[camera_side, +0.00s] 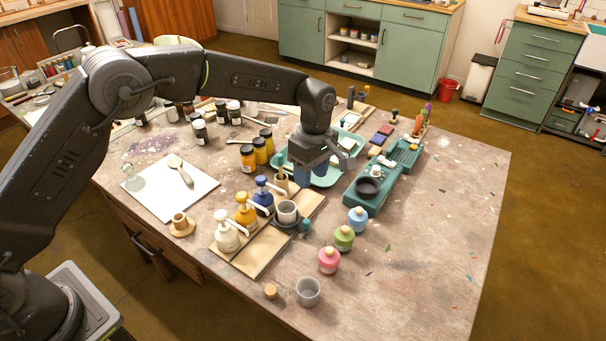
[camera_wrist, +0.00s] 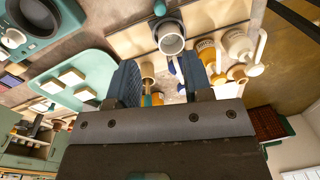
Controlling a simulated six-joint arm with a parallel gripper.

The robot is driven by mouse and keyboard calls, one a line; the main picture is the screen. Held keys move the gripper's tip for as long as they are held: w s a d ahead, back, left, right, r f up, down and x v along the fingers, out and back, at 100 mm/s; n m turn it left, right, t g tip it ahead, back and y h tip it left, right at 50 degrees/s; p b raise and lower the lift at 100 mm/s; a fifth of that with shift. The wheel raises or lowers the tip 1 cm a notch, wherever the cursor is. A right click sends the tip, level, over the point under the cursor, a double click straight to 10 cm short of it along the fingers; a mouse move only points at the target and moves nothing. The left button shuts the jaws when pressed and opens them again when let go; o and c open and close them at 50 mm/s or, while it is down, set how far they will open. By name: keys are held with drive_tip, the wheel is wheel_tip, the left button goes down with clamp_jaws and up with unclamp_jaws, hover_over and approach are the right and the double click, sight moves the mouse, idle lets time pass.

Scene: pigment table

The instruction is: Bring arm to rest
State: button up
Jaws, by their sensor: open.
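My gripper (camera_side: 311,172) hangs above the table near the teal tray, behind the grey cup. In the wrist view my gripper (camera_wrist: 162,82) shows its two blue fingers spread apart with nothing held between them. Below and beyond the fingers I see the grey cup (camera_wrist: 171,40), and a small tan pot (camera_wrist: 148,70) shows in the gap. In the side view the grey cup (camera_side: 287,209) stands upright on a wooden board, apart from my gripper.
White (camera_side: 226,236), yellow (camera_side: 245,214) and blue (camera_side: 264,196) pump bottles line the wooden board. A teal scale-like device (camera_side: 372,196) stands right of my gripper. Pink (camera_side: 328,261), green (camera_side: 344,238) and light blue (camera_side: 357,219) jars stand in front. The table's right side is mostly clear.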

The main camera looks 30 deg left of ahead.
drive_tip(key=s+a+r+m+t, duration=0.2)
drive_tip(key=s+a+r+m, duration=0.2)
drive_tip(key=s+r, duration=0.3)
drive_tip(key=s+a+r+m+t, duration=0.1)
drive_tip(key=s+a+r+m, duration=0.4)
drive_tip(key=r, duration=0.5)
drive_tip(key=s+a+m+t, duration=0.1)
drive_tip(key=s+a+m, duration=0.1)
drive_tip(key=s, duration=0.7)
drive_tip(key=s+a+m+t, duration=0.2)
drive_tip(key=s+m, duration=0.3)
drive_tip(key=s, duration=0.5)
drive_tip(key=shift+s+a+f, duration=0.2)
drive_tip(key=shift+a+f, duration=0.25)
